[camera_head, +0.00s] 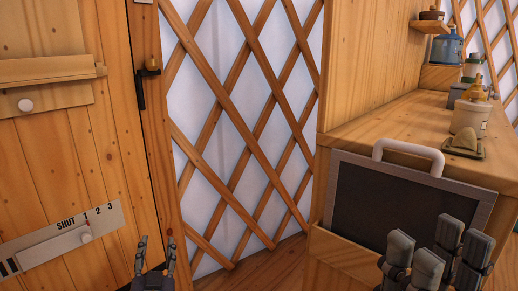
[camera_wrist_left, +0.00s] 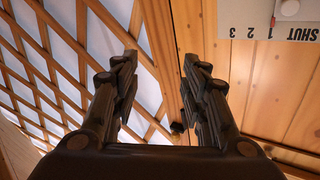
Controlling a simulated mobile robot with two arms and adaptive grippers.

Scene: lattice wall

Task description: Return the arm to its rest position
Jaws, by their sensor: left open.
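My left gripper (camera_head: 156,247) is at the bottom left of the head view, its two dark fingers pointing up and apart. It is in front of the right edge of the wooden door (camera_head: 115,150). In the left wrist view the same gripper (camera_wrist_left: 160,60) is open, with nothing between its fingers. Behind the gap are the lattice wall and the door's edge. My right gripper (camera_head: 437,245) is at the bottom right of the head view, in front of the dark panel. Several grey finger parts stand up there, and its lower part is cut off by the picture edge.
A slider plate (camera_head: 60,237) marked SHUT 1 2 3 is on the door. The lattice wall (camera_head: 245,120) fills the middle. At the right, a wooden cabinet (camera_head: 375,118) carries a dark panel (camera_head: 370,200) with a white handle (camera_head: 408,152). Jars and a blue kettle (camera_head: 450,47) stand there.

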